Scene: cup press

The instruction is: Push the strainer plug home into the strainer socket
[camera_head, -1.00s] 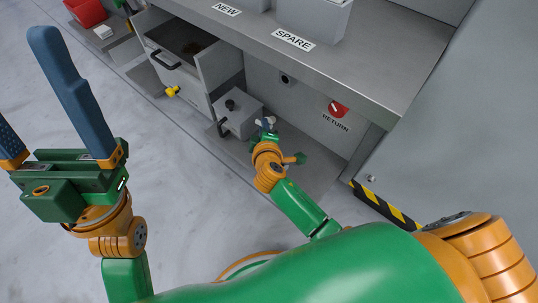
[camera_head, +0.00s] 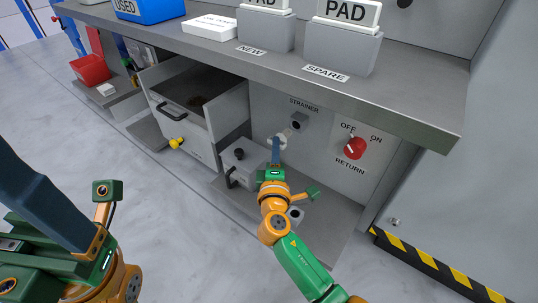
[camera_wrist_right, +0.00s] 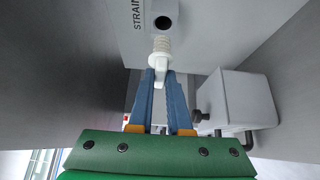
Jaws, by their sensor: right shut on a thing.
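My right gripper (camera_head: 280,148) is shut on the strainer plug (camera_head: 283,138), a small white piece. In the right wrist view, the blue fingers (camera_wrist_right: 159,78) grip the plug's flat tab, and its ribbed end (camera_wrist_right: 161,46) points at the strainer socket (camera_wrist_right: 164,22). The socket is a dark round hole in the grey panel, also in the head view (camera_head: 299,121) under the STRAINER label. The plug's end is just short of the hole, apparently outside it. My left gripper (camera_head: 45,205) is at the lower left, with only one finger clearly in frame, away from the panel.
A grey box with a handle (camera_head: 243,163) stands left of my right gripper. A red RETURN knob (camera_head: 355,148) is right of the socket. The counter (camera_head: 300,70) overhangs the panel. An open drawer (camera_head: 200,100) is at the left.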

